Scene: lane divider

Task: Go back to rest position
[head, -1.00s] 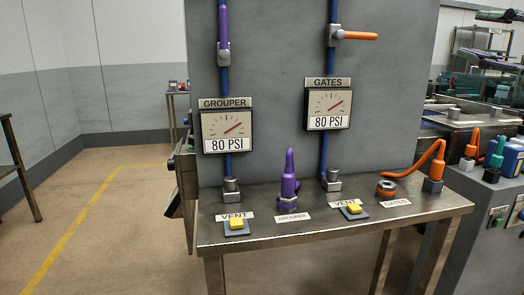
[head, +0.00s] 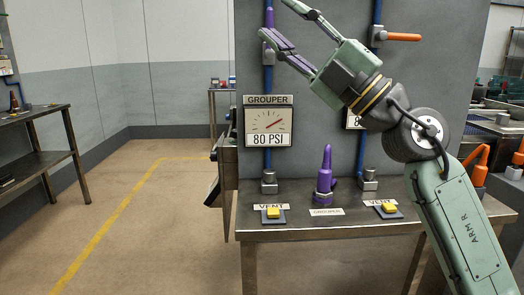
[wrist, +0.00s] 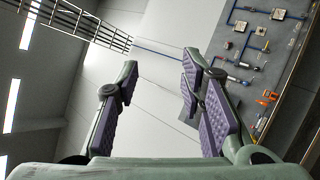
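My gripper (head: 284,36) is raised in front of the upper left of the grey panel in the head view, its purple-padded fingers pointing up and left. In the wrist view my gripper (wrist: 150,105) shows its fingers spread apart with nothing between them. It overlaps the purple valve handle (head: 269,17) in the head view; whether it touches cannot be told. The orange valve handle (head: 403,37) lies horizontal to the right of my gripper.
The panel's metal bench (head: 320,230) holds a purple plug (head: 325,175) and yellow vent buttons (head: 273,212). The GROUPER gauge (head: 268,126) reads 80 PSI. A shelf table (head: 40,150) stands at left. Open floor (head: 150,220) lies between.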

